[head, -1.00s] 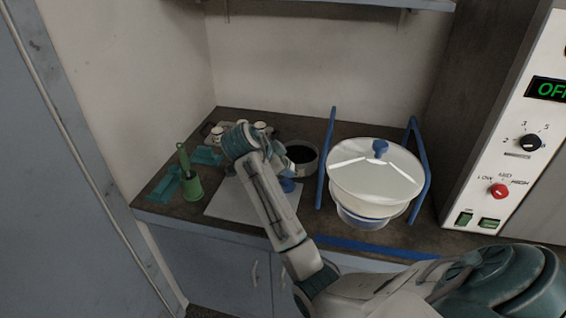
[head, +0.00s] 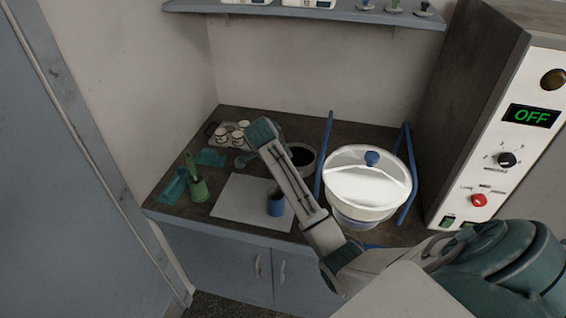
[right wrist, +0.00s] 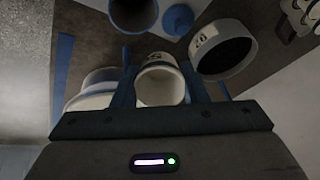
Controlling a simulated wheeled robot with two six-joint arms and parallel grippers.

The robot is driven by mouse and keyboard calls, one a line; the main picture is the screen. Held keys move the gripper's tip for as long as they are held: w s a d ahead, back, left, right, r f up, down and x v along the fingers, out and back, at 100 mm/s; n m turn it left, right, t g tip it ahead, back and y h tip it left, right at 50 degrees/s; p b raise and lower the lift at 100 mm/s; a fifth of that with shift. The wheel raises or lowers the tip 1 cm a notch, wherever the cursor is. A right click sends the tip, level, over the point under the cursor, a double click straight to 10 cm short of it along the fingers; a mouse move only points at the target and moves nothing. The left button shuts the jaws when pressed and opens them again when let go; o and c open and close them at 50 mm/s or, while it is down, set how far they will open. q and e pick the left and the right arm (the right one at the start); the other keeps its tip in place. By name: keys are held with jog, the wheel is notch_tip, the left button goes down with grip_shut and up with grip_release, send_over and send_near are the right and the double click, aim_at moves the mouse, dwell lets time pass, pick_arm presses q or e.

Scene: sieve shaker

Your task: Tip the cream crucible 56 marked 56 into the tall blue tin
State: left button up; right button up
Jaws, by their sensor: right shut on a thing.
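My right gripper (right wrist: 158,82) is shut on a cream crucible (right wrist: 157,70) in the right wrist view. The crucible is between the two fingers, with its pale inside facing the camera; a dark mark on its rim side is too small to read. The tall blue tin (head: 276,205) stands upright on the white board in the head view, left of my right forearm. The forearm hides the gripper and crucible in the head view, so their height over the counter cannot be told. My left gripper is not in view.
A grey bowl with dark contents (head: 303,158) stands behind the forearm. The lidded white sieve stack (head: 368,190) stands right, between blue rails. A tray of cream crucibles (head: 222,140) is at the back left. A green holder (head: 198,190) stands left of the white board (head: 238,203).

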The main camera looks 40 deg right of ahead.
jog(key=shift+d+r, duration=0.1)
jog(key=shift+r, duration=0.1)
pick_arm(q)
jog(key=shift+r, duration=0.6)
pick_arm(e)
jog(key=shift+f+y, duration=0.15)
jog(key=shift+y, duration=0.15)
jog(key=shift+p, duration=0.4)
jog(key=y+p, duration=0.1)
jog(key=p, duration=0.1)
jog(key=r+y+p, duration=0.1)
jog(key=y+p, duration=0.1)
jog(key=p, duration=0.1)
jog(key=shift+g, duration=0.4)
jog(key=shift+f+y+p, duration=0.1)
jog(key=shift+y+p, duration=0.25)
jog(key=shift+y, duration=0.15)
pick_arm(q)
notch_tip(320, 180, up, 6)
pick_arm(e)
jog(key=shift+a, duration=0.2)
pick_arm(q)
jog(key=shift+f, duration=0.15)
pick_arm(e)
jog(key=shift+f, duration=0.1)
